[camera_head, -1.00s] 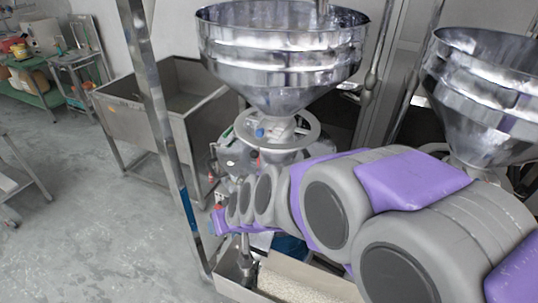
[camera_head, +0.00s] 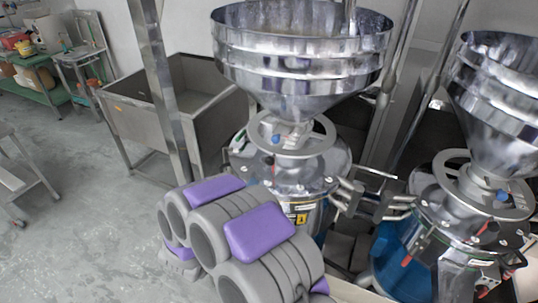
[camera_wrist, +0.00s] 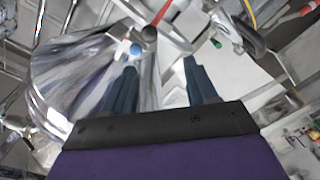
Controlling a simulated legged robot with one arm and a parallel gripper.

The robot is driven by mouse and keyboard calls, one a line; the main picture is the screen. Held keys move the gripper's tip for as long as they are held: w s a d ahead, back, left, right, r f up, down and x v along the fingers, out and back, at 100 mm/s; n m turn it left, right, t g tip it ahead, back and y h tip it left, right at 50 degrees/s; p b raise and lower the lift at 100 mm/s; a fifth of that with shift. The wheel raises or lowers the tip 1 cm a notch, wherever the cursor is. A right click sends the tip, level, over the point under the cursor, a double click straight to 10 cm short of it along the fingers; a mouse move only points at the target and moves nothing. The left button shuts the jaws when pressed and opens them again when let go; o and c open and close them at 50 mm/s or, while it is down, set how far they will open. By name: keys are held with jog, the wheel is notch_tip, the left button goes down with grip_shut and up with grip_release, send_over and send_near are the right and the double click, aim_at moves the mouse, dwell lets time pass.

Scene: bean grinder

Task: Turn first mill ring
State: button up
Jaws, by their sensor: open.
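The first mill stands in the middle of the head view, marked with a yellow "1" label (camera_head: 299,218). Its pale grey ring (camera_head: 325,136) circles the neck under a shiny steel hopper (camera_head: 300,65), with a blue knob (camera_head: 276,139) at the neck. In the wrist view, my gripper (camera_wrist: 157,80) has its two dark fingers apart with nothing between them. Beyond the fingers are shiny metal, a blue knob (camera_wrist: 136,49) and a dark ball-ended lever (camera_wrist: 149,33). In the head view my arm hides the gripper; I cannot tell whether the fingers touch anything.
A second mill with its hopper (camera_head: 500,100) and ring (camera_head: 447,180) stands close on the right. A steel post (camera_head: 165,90) and a steel sink (camera_head: 200,100) are at the left. Open grey floor (camera_head: 80,220) lies at the lower left.

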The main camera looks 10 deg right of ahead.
send_near(274, 153)
jog(key=w, duration=0.1)
jog(key=w+d+f+b, duration=0.1)
jog(key=w, duration=0.1)
jog(key=x, duration=0.2)
jog(key=d+x, duration=0.1)
jog(key=x, duration=0.1)
jog(key=s+b+x, duration=0.1)
jog(key=x, duration=0.1)
jog(key=shift+w+d, duration=0.2)
jog(key=shift+d, duration=0.05)
jog(key=shift+w+d, duration=0.3)
jog(key=shift+w, duration=0.2)
jog(key=shift+a, duration=0.7)
jog(key=shift+d+r, duration=0.1)
jog(key=shift+d, duration=0.35)
jog(key=c, duration=0.6)
grip_shut()
